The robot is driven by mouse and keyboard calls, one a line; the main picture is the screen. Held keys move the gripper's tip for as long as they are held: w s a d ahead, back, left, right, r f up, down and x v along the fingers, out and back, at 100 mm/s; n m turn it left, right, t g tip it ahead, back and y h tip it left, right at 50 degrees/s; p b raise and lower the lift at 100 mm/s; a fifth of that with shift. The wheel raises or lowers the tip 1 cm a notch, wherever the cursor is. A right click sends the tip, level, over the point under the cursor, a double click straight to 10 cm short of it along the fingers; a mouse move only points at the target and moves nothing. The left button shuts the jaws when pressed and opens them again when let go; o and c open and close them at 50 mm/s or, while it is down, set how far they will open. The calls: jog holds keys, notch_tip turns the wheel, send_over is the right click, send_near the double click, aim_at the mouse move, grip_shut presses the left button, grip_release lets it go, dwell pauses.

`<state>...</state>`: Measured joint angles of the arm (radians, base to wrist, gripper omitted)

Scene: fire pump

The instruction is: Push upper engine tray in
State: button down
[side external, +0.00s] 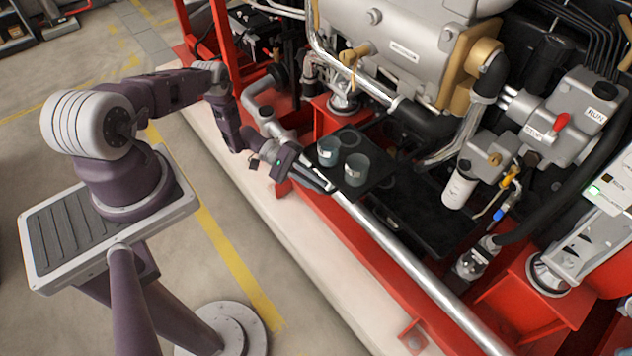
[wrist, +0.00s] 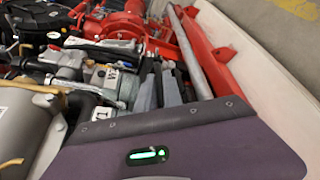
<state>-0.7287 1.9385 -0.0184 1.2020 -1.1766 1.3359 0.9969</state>
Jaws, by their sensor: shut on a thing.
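The upper engine tray (side external: 381,177) is a dark flat tray that sticks out over the chrome rail on the engine's near side. Two greenish cups, a left one (side external: 328,152) and a right one (side external: 356,170), stand upright on it. My gripper (side external: 328,187) is at the tray's near left edge, low beside the cups, with its fingers shut on the edge; the exact contact is small and partly hidden. In the wrist view the grey fingers (wrist: 173,82) point away from the camera toward the engine parts, and the tray cannot be made out clearly.
A wider dark tray surface (side external: 425,215) lies lower to the right. The chrome rail (side external: 400,248) runs diagonally in front. A white filter (side external: 459,188) and hoses stand at right. Red frame posts (side external: 222,45) rise behind my arm.

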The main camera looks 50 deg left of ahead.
aim_at(322, 172)
jog(key=shift+w+a, duration=0.1)
jog(key=shift+w, duration=1.9)
jog(key=c, duration=1.8)
grip_release()
jog(key=shift+o, duration=0.2)
jog(key=shift+s, duration=0.1)
jog(key=v, duration=0.7)
